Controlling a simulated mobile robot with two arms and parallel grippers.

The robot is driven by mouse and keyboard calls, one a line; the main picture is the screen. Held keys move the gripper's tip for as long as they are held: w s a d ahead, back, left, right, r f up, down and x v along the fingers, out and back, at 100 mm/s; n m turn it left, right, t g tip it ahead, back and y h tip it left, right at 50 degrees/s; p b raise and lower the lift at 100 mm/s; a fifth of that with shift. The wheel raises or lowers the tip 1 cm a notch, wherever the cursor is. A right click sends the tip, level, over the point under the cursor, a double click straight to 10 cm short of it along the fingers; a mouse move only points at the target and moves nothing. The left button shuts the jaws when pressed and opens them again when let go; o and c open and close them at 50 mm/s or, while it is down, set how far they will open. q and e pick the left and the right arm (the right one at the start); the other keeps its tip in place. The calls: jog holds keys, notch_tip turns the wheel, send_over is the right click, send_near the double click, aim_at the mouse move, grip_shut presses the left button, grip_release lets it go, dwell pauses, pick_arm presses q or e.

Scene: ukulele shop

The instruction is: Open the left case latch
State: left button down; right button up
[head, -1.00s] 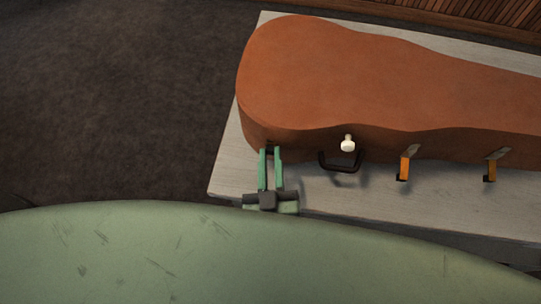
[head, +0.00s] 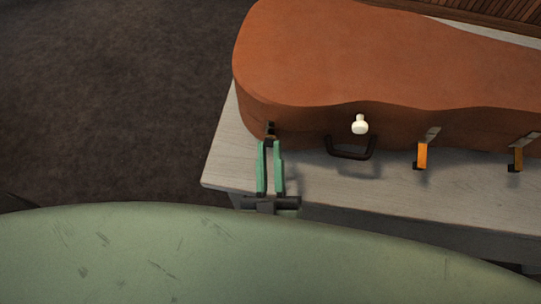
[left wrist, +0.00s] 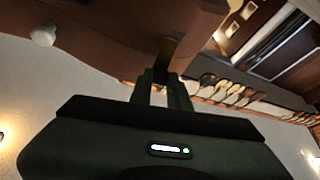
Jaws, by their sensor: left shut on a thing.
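The brown instrument case (head: 330,60) lies on a pale wooden bench, its latched side facing me. The left latch (head: 270,130) is a small dark fitting near the case's left end, mostly hidden by my fingers. My left gripper (head: 269,146) reaches up to it with green fingers and is shut on it. In the left wrist view the fingertips (left wrist: 165,76) meet the lower end of the brownish latch (left wrist: 170,50) below the case side. My right gripper is not in view.
A black carrying handle (head: 351,154) and a white knob (head: 359,125) are right of my gripper. The bench top (head: 225,155) is bare at the left. Dark floor (head: 110,100) lies beyond.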

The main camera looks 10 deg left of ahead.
pick_arm(q)
jog(key=shift+s+f+n+t+y+b, duration=0.2)
jog(key=shift+f+n+t+y+b, duration=0.5)
jog(key=shift+b, duration=0.85)
jog(key=shift+r, duration=0.1)
jog(key=c, duration=1.3)
grip_release()
jog(key=shift+c, duration=0.2)
